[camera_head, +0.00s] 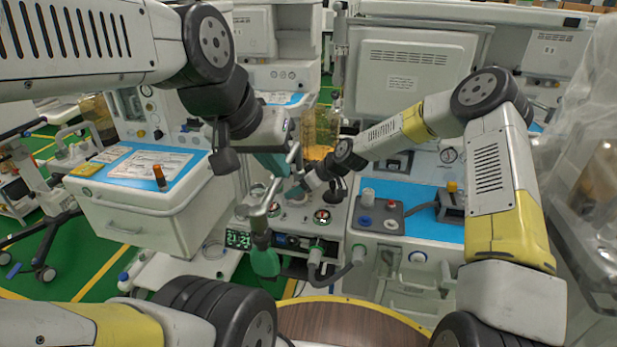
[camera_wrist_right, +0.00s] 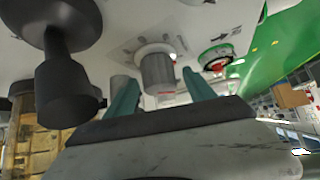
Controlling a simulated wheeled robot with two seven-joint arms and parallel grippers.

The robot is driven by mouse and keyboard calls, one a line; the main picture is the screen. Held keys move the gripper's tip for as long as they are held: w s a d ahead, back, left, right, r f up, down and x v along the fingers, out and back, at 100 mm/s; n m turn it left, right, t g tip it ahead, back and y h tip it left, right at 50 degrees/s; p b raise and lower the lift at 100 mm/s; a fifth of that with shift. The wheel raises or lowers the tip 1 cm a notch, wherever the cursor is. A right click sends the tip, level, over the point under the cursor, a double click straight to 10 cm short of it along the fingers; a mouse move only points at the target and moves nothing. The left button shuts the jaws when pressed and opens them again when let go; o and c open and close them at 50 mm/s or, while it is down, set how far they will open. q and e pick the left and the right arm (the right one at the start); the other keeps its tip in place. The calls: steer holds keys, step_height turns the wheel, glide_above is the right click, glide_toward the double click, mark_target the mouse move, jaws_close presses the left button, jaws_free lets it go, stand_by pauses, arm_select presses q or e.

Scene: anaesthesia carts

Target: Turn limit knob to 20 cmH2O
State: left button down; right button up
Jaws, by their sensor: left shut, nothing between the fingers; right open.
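The limit knob seems to be the grey cylindrical knob (camera_wrist_right: 157,70) on a pale round base in the right wrist view. My right gripper (camera_wrist_right: 163,95) is open, with one teal finger on each side of this knob. I cannot tell whether the fingers touch it. In the head view the right arm reaches in from the right to the machine's panel, and the knob is hard to make out there. My left gripper (camera_head: 274,166) is shut and empty, with its teal fingers above the panel, left of the right wrist. The knob's scale is not readable.
A green-rimmed gauge (camera_wrist_right: 216,56) sits right of the knob, and a large black fitting (camera_wrist_right: 66,85) hangs at the left. A green bag (camera_head: 265,262) and grey hoses (camera_head: 338,272) are in front of the panel. A blue-topped cart (camera_head: 140,205) stands left.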

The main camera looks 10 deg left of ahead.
steer(key=c, duration=1.4)
steer(key=shift+o, duration=0.2)
steer(key=shift+s+a+m+t+h, duration=0.1)
steer(key=shift+m+t+h, duration=0.15)
steer(key=shift+m+t, duration=0.3)
steer(key=shift+s+a+m+t+h, duration=0.1)
steer(key=shift+m+t+h, duration=0.2)
steer(key=shift+m, duration=0.45)
jaws_close()
steer(key=m+t+h, duration=0.1)
steer(key=m, duration=0.1)
steer(key=shift+d+f+m+t, duration=0.1)
steer(key=shift+m+t, duration=0.2)
steer(key=shift+t, duration=0.05)
jaws_free()
steer(key=shift+m+h, duration=0.35)
steer(key=shift+m, duration=0.15)
steer(key=shift+w+d+t, duration=0.1)
steer(key=shift+t, duration=0.2)
